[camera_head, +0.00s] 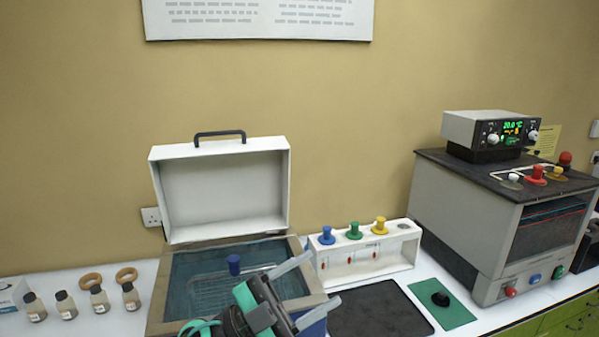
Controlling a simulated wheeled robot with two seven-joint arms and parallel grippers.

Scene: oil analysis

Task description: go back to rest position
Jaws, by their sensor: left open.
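My left gripper (323,279) is open, with its two grey fingers spread and nothing seen between them. It is in front of the right part of an open white-lidded box (220,187) with a blue-tinted basin. Its body hides part of the basin and the box's front edge. My right gripper is not in view.
A white rack (365,260) with blue, green and yellow knobs stands right of the box. A dark mat (380,312) and a green mat (452,312) with a black knob lie in front. A grey machine (500,225) stands right; small bottles (66,305) stand left.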

